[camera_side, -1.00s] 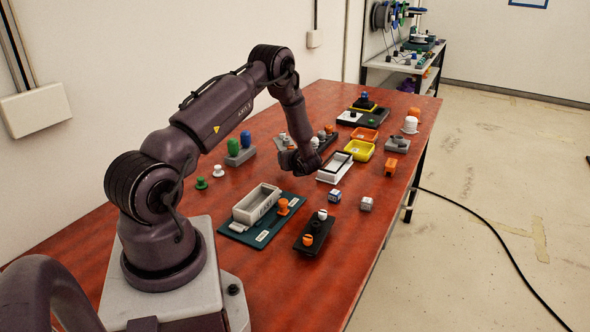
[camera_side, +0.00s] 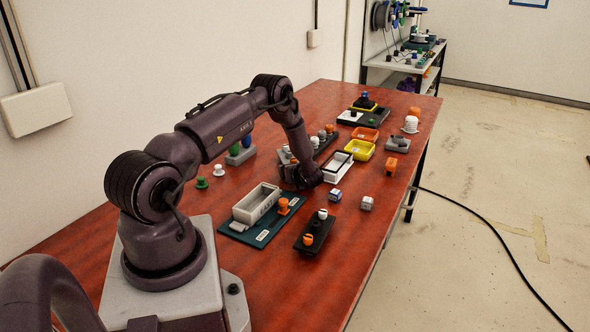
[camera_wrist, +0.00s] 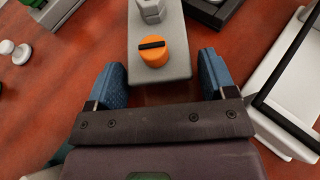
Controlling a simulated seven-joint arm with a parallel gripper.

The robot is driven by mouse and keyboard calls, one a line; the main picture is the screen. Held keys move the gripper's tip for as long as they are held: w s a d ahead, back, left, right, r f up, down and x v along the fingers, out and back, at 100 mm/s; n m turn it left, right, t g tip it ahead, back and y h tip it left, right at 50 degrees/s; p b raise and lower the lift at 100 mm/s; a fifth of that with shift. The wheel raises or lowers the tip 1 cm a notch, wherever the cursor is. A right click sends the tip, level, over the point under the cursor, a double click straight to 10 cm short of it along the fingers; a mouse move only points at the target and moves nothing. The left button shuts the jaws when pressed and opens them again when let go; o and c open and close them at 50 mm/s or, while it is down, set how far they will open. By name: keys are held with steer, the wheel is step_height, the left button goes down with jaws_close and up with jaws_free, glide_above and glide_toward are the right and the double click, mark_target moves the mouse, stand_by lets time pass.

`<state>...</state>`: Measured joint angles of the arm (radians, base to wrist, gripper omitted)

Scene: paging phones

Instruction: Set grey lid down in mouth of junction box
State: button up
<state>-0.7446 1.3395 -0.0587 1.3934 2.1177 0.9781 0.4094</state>
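The junction box (camera_side: 257,203) looks like the open grey box on a dark green mat, left of my gripper in the side view, its mouth empty. My gripper (camera_side: 303,185) is low over the red table between this box and a white tray. In the wrist view, my blue fingertips (camera_wrist: 162,85) are wide apart with nothing between them. Just ahead lies a grey plate (camera_wrist: 160,75) with an orange slotted knob (camera_wrist: 155,50) and a pale hex knob (camera_wrist: 151,10). It may be the grey lid, but I cannot tell for sure. The arm partly hides it in the side view.
A black block with knobs (camera_side: 316,232) sits nearer the table edge. Yellow (camera_side: 360,150) and orange (camera_side: 364,135) bins stand farther back. The front left of the table is bare.

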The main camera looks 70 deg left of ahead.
steer(key=shift+o, duration=0.5)
steer(key=shift+r, duration=0.15)
